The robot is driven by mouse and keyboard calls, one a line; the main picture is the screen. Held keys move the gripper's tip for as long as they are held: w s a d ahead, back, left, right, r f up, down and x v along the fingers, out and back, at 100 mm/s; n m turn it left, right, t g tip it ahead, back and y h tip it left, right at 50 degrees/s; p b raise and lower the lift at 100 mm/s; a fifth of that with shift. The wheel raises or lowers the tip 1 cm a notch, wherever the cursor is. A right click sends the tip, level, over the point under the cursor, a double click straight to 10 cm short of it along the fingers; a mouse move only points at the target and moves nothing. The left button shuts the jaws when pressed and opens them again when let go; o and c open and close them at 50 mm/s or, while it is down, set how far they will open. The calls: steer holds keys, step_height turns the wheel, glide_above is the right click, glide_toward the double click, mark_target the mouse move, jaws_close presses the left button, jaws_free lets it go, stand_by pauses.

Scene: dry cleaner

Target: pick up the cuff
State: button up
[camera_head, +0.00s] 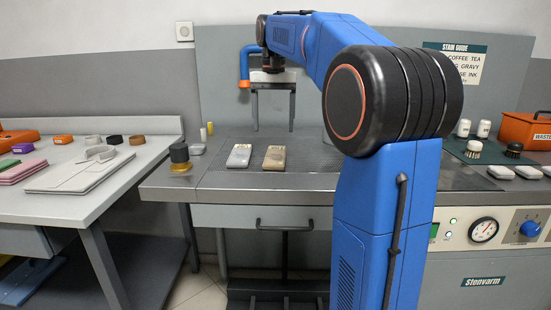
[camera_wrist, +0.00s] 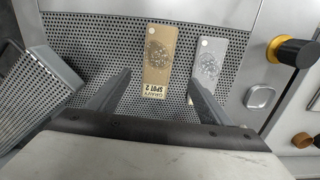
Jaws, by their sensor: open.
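Two flat cuff-like pieces lie side by side on the perforated board, each with a button-like dot and a speckled stain: a tan one (camera_head: 275,158) and a light grey one (camera_head: 239,156). In the wrist view the tan piece (camera_wrist: 156,66) bears a label reading "GRAVY SPOT 2", and the grey piece (camera_wrist: 208,62) lies to its right. I cannot tell which is the cuff meant. My gripper (camera_head: 273,128) is open and empty, pointing down above the board. In the wrist view its fingers (camera_wrist: 163,85) straddle the tan piece's line, seemingly above it; the right finger overlaps the grey piece's lower end.
A raised perforated part (camera_wrist: 35,95) is at the wrist view's left. The left table (camera_head: 80,202) holds folded cloth and bands. Brushes and an orange box (camera_head: 522,130) are at the right.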

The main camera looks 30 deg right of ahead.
mark_target(276, 154)
step_height(276, 154, down, 4)
steer(key=shift+r, duration=0.1)
steer(key=shift+d+f, duration=0.15)
steer(key=shift+f, duration=1.2)
steer(key=shift+d+f, duration=0.15)
steer(key=shift+f, duration=1.15)
steer(key=c, duration=1.1)
